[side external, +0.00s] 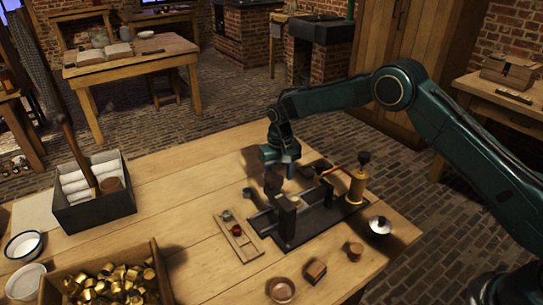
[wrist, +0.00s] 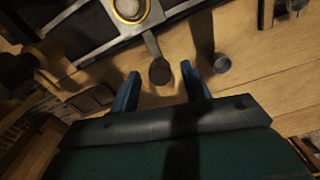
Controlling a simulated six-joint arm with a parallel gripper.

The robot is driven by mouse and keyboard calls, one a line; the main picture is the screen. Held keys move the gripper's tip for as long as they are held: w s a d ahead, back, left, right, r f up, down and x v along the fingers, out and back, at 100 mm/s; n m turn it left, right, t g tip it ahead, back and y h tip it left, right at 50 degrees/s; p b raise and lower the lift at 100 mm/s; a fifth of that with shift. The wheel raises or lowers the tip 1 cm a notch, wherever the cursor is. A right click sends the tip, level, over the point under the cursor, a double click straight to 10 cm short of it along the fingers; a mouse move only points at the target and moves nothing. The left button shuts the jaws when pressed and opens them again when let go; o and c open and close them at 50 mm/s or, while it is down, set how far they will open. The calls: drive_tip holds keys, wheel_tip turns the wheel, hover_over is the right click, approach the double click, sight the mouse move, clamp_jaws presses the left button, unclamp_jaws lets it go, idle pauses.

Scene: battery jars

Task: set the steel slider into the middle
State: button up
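In the wrist view a dark metal frame (wrist: 85,45) with pale crossing bars fills the top left. A short bar ending in a round knob (wrist: 159,71) sticks out of it; this looks like the steel slider's handle, though I cannot be sure. My gripper (wrist: 160,72) is open, its two blue fingers apart on either side of the knob. No contact shows. The slider's position along the frame is unclear there.
A small grey cylinder (wrist: 221,63) stands right of my fingers in the wrist view. A brass pump-like piece (side external: 357,185) rises at the frame's right end. A wooden tray (side external: 247,252) lies left of the frame.

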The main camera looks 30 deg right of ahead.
wheel_tip(320, 180, up, 14)
idle(0.9)
drive_tip(key=s+d+r+n+t, duration=0.1)
drive_tip(key=s+d+r, duration=0.2)
drive_tip(key=s+r, duration=0.6)
drive_tip(key=s+d+r+t, duration=0.2)
drive_tip(key=s+d+r, duration=0.1)
drive_tip(key=s+r, duration=0.65)
drive_tip(key=s+d+f+t, duration=0.1)
drive_tip(key=s+f, duration=0.1)
drive_tip(key=s, duration=0.9)
drive_tip(key=s+d+f+n+t, duration=0.1)
drive_tip(key=s+d+f, duration=0.1)
drive_tip(key=s, duration=1)
drive_tip(key=shift+s+d+t, duration=0.25)
drive_tip(key=shift+t, duration=0.05)
